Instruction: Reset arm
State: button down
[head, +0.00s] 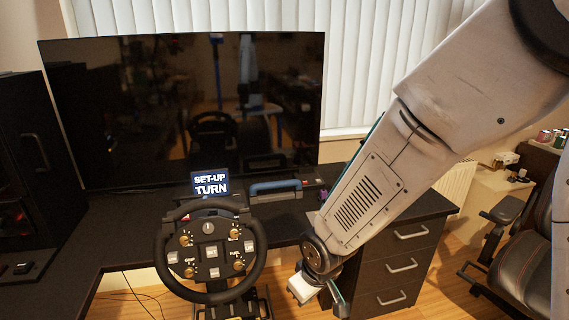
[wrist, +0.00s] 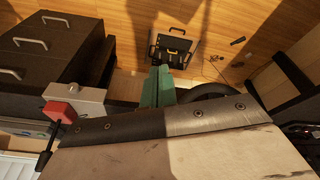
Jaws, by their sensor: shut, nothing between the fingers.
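My arm reaches down from the upper right in the head view. My gripper (head: 338,298) hangs at its lower end, right of the steering wheel (head: 210,250) and in front of the drawers, apart from the wheel. In the wrist view my teal gripper (wrist: 157,88) is shut and empty, its fingers close together. The dark rim of the wheel (wrist: 205,91) shows just right of it, partly hidden by my own arm. The wheel has a black rim and a button panel.
The wheel stands at a black desk (head: 130,215) with a large dark monitor (head: 190,110) behind. A drawer unit (head: 395,265) is beside my arm, and a black seat (head: 520,255) is at the right. Pedals (wrist: 174,50) stand on the wooden floor.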

jog(key=s+d+r+m+g+h, duration=0.1)
jog(key=s+d+r+m, duration=0.6)
jog(key=s+d+r, duration=1.2)
notch_tip(320, 180, up, 4)
jog(key=shift+d+r+m, duration=0.1)
jog(key=shift+d+m, duration=0.3)
jog(key=shift+d, duration=0.75)
